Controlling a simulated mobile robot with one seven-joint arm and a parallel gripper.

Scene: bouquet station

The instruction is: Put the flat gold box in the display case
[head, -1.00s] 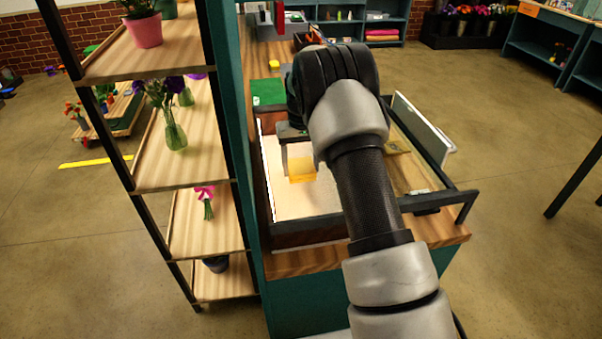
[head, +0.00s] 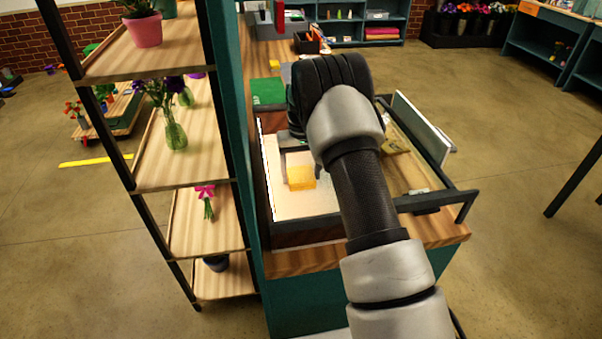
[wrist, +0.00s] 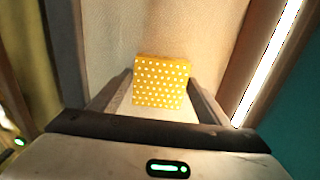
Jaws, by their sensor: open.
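The flat gold box (head: 301,178), yellow with white dots, is inside the display case (head: 308,228), over its pale, lit floor. It also shows in the wrist view (wrist: 162,80). My gripper (head: 299,172) reaches down into the case from above. In the wrist view my gripper (wrist: 160,86) is open, with one finger on each side of the box. Any small gap between box and fingers, or between box and floor, is hard to judge. My wrist and forearm hide the case's right middle part.
The case has dark frame edges and a raised panel (head: 424,122) on its right. A tall wooden flower shelf (head: 180,150) stands close on the left. A green mat (head: 268,91) lies on the counter behind the case. Open floor lies to the right.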

